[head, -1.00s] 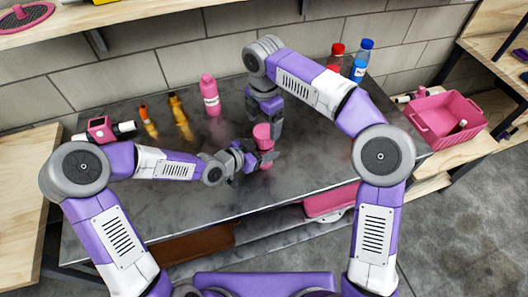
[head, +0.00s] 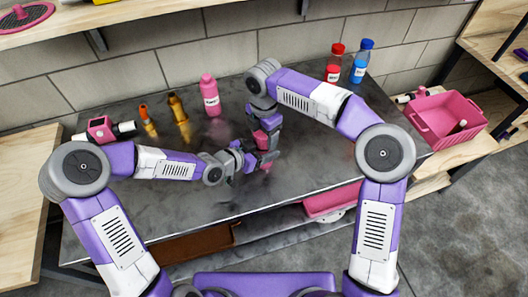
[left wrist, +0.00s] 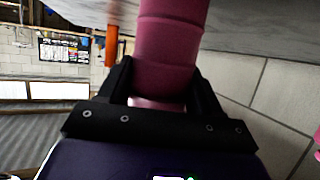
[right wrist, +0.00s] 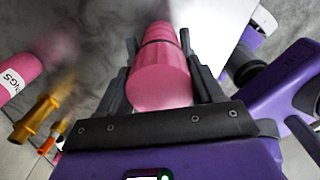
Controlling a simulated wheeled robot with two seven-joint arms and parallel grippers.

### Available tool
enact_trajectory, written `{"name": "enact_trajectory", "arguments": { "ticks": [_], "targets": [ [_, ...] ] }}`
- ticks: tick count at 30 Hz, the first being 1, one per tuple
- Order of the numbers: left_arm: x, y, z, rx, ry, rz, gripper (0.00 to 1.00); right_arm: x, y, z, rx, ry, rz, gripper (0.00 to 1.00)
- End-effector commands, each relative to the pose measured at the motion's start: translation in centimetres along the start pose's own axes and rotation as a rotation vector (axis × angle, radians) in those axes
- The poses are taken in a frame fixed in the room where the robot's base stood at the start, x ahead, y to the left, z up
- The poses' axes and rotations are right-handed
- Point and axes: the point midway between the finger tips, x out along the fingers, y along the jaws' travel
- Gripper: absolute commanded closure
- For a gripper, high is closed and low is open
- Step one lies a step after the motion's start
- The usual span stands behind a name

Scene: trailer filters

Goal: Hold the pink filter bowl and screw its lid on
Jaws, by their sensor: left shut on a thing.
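The pink filter bowl (head: 266,166) stands upright near the middle of the bench, mostly hidden by my grippers. My left gripper (head: 257,162) is shut on it from the left; the bowl also fills the space between the fingers in the left wrist view (left wrist: 165,60). The pink lid (right wrist: 160,82) is at the top of the bowl, with a dark ring just beyond it in the right wrist view. My right gripper (head: 267,138) reaches down from above with one finger on each side of the lid. Whether those fingers press on it cannot be told.
A pink bottle (head: 210,95), a brown-gold fitting (head: 179,116) and an orange one (head: 147,120) stand on the bench (head: 160,200) at left. A pink device (head: 101,130) lies further left. Red (head: 334,62) and blue (head: 361,62) bottles stand behind my right arm. A pink crate (head: 447,117) is at right.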

Motion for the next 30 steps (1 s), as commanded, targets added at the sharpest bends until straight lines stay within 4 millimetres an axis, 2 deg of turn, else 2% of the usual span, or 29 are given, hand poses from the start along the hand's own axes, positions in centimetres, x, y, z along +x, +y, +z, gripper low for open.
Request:
{"name": "enact_trajectory", "arguments": {
  "ticks": [1,4,8,15,20,21,25,30],
  "targets": [
    [0.0,-0.02,-0.01,0.0,0.0,-0.001,1.0,0.0,-0.01,-0.01,0.0,0.0,0.0,0.56],
    [0.0,-0.03,-0.01,0.0,0.0,-0.001,1.0,-0.01,-0.01,-0.01,0.0,0.0,-0.001,0.71],
    [0.0,-0.03,-0.01,0.0,0.0,-0.001,1.0,-0.01,-0.02,-0.03,0.046,-0.001,-0.001,0.71],
    [0.0,-0.04,-0.01,0.0,0.0,-0.001,1.0,-0.02,-0.01,-0.07,0.406,-0.002,-0.001,0.71],
    [0.0,-0.04,-0.01,0.0,0.0,-0.001,1.0,0.04,-0.02,-0.05,0.404,0.0,-0.002,0.71],
    [0.0,-0.04,-0.01,0.0,0.0,-0.001,1.0,0.04,-0.02,-0.05,0.403,0.0,-0.002,0.28],
    [0.0,-0.04,-0.01,0.0,0.0,-0.001,1.0,0.04,-0.02,-0.04,0.402,0.0,-0.002,0.09],
    [0.0,-0.04,-0.01,0.0,0.0,-0.001,1.0,0.04,-0.01,-0.03,0.401,0.0,-0.001,0.09]
  ]
}}
